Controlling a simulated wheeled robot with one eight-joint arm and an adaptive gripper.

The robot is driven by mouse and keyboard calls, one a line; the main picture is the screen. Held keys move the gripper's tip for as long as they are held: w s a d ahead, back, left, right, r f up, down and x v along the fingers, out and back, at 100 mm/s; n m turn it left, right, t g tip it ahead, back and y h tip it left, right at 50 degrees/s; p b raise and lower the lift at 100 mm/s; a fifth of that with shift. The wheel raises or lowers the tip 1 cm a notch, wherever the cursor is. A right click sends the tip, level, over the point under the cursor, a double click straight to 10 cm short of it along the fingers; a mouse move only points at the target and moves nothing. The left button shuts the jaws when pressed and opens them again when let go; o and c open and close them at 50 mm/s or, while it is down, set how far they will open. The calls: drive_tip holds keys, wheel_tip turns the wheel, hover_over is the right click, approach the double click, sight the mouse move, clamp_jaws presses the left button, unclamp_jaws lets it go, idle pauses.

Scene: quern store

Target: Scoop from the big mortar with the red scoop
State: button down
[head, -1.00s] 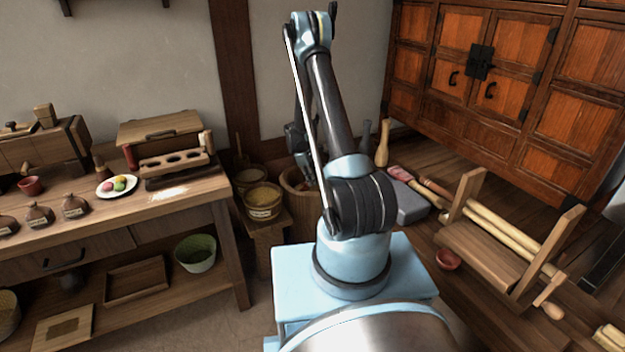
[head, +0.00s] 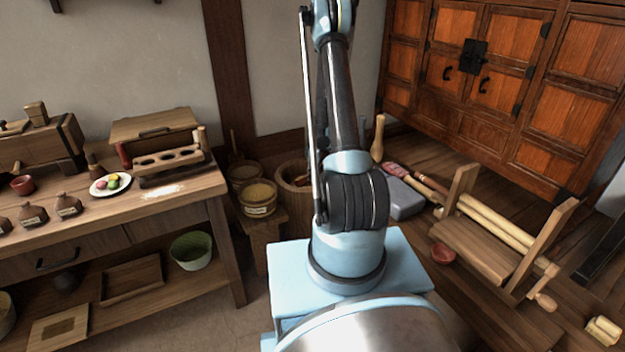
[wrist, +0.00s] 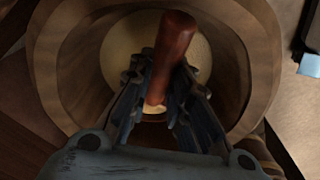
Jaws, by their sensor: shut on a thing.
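The big mortar (head: 284,192) is a round, thick-walled wooden vessel on the floor beyond my base, partly hidden by my arm. In the wrist view its brown wall (wrist: 68,62) rings a pale round area (wrist: 117,45). My gripper (wrist: 158,95) is shut on the dark red handle of the red scoop (wrist: 173,45). The handle stands between the fingers, over the mortar's opening. The scoop's bowl cannot be made out, so I cannot tell whether it touches the contents. In the head view my gripper is hidden behind my arm.
A labelled tub (head: 259,199) of yellowish grain stands on a small stool left of the mortar. A grey stone block (head: 404,199) lies to its right. A workbench (head: 200,183) stands at left.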

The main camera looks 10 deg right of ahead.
drive_tip(key=shift+s+d+r+y, duration=0.1)
drive_tip(key=shift+d+r+y, duration=0.1)
drive_tip(key=shift+r, duration=0.2)
drive_tip(key=shift+s+d+r+y, duration=0.1)
drive_tip(key=shift+r+y, duration=0.1)
drive_tip(key=shift+r, duration=0.15)
drive_tip(key=shift+d+r+t+y, duration=0.2)
drive_tip(key=shift+r+t+y, duration=0.25)
drive_tip(key=shift+y, duration=0.35)
drive_tip(key=shift+a+r, duration=0.15)
drive_tip(key=shift+r, duration=0.05)
drive_tip(key=shift+t+y, duration=0.25)
drive_tip(key=shift+y, duration=0.15)
drive_tip(key=shift+r, duration=2.7)
